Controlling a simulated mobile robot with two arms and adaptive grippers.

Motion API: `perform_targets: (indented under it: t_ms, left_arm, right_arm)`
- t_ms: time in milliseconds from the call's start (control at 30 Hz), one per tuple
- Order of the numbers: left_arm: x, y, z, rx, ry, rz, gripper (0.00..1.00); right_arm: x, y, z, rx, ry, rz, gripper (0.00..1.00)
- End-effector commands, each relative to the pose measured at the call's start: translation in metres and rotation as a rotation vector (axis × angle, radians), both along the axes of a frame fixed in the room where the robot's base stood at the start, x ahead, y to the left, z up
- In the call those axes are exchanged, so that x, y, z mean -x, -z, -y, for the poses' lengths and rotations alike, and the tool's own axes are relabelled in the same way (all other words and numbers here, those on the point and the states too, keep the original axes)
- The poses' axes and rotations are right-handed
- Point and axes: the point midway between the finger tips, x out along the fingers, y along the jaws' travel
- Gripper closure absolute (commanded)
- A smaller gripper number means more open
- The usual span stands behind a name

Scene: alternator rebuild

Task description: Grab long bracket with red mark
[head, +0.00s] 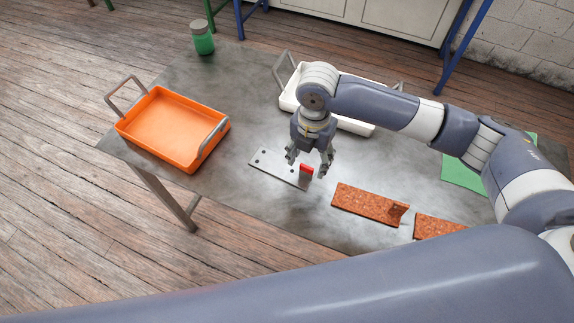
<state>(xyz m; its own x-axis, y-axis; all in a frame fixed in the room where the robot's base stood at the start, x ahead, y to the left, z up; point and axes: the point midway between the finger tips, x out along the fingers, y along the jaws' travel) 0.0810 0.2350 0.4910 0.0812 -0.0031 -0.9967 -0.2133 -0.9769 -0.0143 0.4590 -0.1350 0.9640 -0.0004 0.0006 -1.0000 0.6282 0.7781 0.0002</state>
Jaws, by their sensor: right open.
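A long grey metal bracket (272,165) with dark holes lies on the table. A red mark (306,170) shows at its right end, where a piece seems to stand up. My right gripper (307,165) points down over this right end, its fingers open and spread around the red mark. I cannot tell whether the fingers touch the bracket. The gripper hides part of the bracket's back edge. My left gripper is not in view.
Two rusty brackets (366,204) lie to the right, the nearer one partly hidden by my body. An orange tray (160,125) stands left, a white tray (288,103) behind my right arm. A green-bodied jar (203,43) stands at the far corner; a green mat (460,172) lies right.

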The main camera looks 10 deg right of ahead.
Motion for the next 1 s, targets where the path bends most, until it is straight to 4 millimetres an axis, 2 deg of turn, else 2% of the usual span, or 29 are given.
perform_targets:
  t_ms: [133,300,567,800,833,1000]
  left_arm:
    - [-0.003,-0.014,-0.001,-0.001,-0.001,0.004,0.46]
    - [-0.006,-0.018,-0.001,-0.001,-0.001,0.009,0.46]
    - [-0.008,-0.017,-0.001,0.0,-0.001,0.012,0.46]
    - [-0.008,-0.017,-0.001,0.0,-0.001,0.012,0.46]
    - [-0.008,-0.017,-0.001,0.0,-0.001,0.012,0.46]
    - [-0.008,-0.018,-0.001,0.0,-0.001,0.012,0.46]
  right_arm:
    - [-0.002,0.019,-0.002,0.003,0.002,-0.005,0.44]
    - [-0.003,0.041,-0.002,0.001,0.001,-0.002,0.44]
    - [-0.003,0.045,-0.002,0.001,0.0,0.001,0.44]
    - [-0.003,0.045,-0.002,0.001,0.0,0.001,0.97]
    - [-0.003,0.045,-0.002,0.001,0.0,0.001,1.0]
    - [-0.005,0.043,-0.003,-0.002,0.0,0.004,1.0]
